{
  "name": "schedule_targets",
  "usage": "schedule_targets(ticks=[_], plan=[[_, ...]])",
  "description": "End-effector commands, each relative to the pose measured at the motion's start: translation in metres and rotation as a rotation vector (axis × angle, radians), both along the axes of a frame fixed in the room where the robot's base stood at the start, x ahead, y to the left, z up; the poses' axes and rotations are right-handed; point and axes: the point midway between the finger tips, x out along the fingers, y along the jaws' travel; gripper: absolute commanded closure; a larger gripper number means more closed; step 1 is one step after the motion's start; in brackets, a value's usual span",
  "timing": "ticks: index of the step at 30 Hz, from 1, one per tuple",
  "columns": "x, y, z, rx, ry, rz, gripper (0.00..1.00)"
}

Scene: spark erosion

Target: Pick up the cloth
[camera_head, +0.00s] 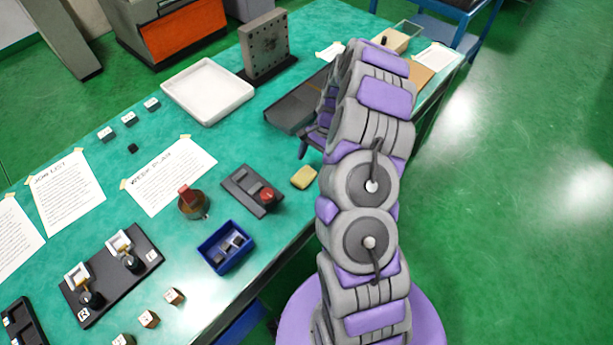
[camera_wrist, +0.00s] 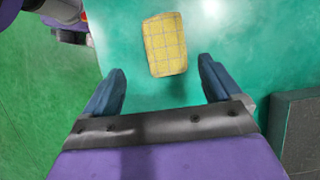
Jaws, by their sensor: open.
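The cloth is a small yellow, grid-patterned pad (camera_head: 304,177) lying flat on the green table top near its right edge. It also shows in the wrist view (camera_wrist: 165,44), ahead of the fingertips and roughly midway between them. My gripper (camera_wrist: 162,82) is open and empty, with its two dark blue fingers apart on either side below the cloth. They are not touching it. In the head view my arm hides most of the gripper; part of it (camera_head: 307,143) shows just above the cloth.
A control block with a red knob (camera_head: 253,191) lies left of the cloth, and a blue bin (camera_head: 224,247) is nearer. A dark grey block (camera_head: 292,105) lies behind, beside a white tray (camera_head: 208,90). The green table's (camera_head: 285,228) right edge runs close to the cloth.

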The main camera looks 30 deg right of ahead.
Motion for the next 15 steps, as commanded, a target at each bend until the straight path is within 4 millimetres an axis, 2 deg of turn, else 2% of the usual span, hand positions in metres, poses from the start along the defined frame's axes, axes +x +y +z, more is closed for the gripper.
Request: schedule_targets(ticks=[8, 15], plan=[[-0.001, 0.026, -0.036, -0.010, 0.003, 0.005, 0.08], [-0.001, 0.021, -0.042, -0.004, -0.001, 0.004, 0.08]])
